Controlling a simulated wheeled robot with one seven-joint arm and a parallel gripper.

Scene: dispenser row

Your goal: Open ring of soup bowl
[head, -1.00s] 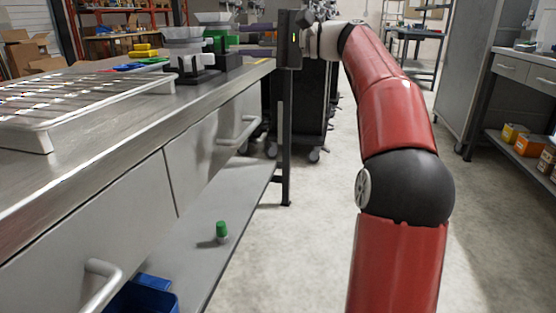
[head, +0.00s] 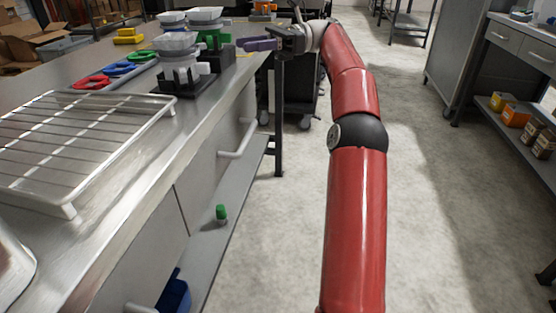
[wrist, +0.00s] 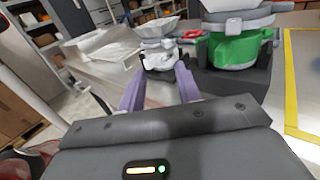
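Several dispensers with pale bowl-shaped tops stand on the bench. The nearest dispenser (head: 180,72) has a white body on a black stand; a green dispenser (head: 217,39) stands just behind it. I cannot tell which bowl is the soup bowl. My gripper (head: 258,44) is right of the green dispenser, its purple fingers pointing left over the bench edge. In the wrist view my gripper (wrist: 158,82) is open and empty, its fingers apart. A white dispenser with a grey ring (wrist: 158,55) shows ahead between the fingertips; a green dispenser (wrist: 235,48) is to its right.
A wire rack (head: 80,140) covers the near part of the bench. Red (head: 91,82), blue (head: 118,67) and green (head: 141,55) ring-like pieces lie left of the dispensers. A green-capped item (head: 221,214) is on the lower shelf. The floor right of the bench is open.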

